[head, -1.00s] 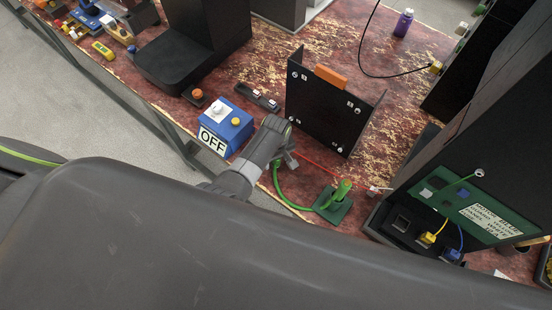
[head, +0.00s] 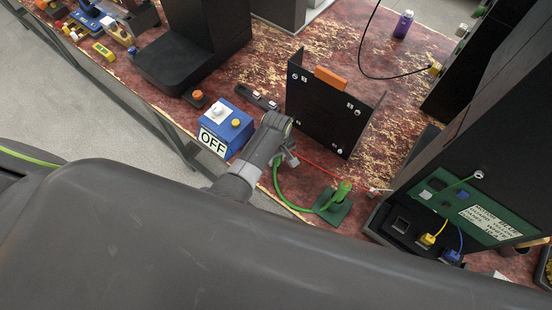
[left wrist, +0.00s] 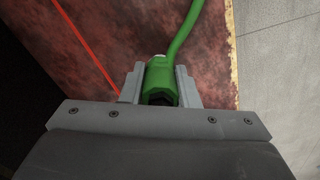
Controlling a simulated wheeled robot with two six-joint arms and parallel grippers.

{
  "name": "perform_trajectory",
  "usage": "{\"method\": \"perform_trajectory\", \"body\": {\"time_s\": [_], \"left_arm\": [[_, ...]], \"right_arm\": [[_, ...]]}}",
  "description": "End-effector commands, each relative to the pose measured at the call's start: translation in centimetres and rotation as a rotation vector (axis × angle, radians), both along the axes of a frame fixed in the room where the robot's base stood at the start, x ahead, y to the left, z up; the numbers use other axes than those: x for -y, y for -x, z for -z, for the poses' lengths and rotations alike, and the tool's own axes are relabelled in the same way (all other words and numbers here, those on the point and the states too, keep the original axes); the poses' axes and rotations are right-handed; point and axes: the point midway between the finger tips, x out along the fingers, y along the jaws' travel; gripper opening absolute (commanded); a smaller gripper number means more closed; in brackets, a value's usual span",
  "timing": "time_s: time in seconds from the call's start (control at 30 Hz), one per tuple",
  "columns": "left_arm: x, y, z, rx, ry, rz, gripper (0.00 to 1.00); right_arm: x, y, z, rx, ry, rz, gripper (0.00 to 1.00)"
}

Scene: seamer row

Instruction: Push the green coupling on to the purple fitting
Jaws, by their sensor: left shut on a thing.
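My left gripper (head: 288,157) is shut on the green coupling, low over the front edge of the table. In the left wrist view the green coupling (left wrist: 160,80) sits between the two grey fingers, with its dark open end toward the camera. A green hose (head: 287,201) runs from it to a green post (head: 342,190) on a green square base. My right gripper is not in view.
A black panel (head: 325,115) with an orange block stands just behind the gripper. A blue OFF box (head: 226,128) is to its left. A red line (head: 322,170) runs along the table on the right. A black cabinet with a green panel (head: 470,205) stands at right.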

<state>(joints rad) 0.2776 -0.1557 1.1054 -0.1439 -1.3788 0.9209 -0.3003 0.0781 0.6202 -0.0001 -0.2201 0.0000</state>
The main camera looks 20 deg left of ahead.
Motion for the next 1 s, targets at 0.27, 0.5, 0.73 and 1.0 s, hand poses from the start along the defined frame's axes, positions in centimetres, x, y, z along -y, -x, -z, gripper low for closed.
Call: {"method": "perform_trajectory", "body": {"time_s": [0.27,0.5,0.73,1.0], "left_arm": [[0.1,-0.1,-4.5,0.005,0.002,0.0,0.08],[0.0,0.0,-7.2,0.001,0.001,0.001,0.08],[0.0,0.0,-7.8,0.0,0.0,0.001,0.08],[0.0,0.0,-7.8,0.0,0.0,0.001,0.08]], "right_arm": [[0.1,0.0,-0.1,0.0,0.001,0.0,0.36],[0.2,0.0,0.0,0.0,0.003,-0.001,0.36],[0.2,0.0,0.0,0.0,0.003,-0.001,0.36],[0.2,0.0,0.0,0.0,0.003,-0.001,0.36]]}}
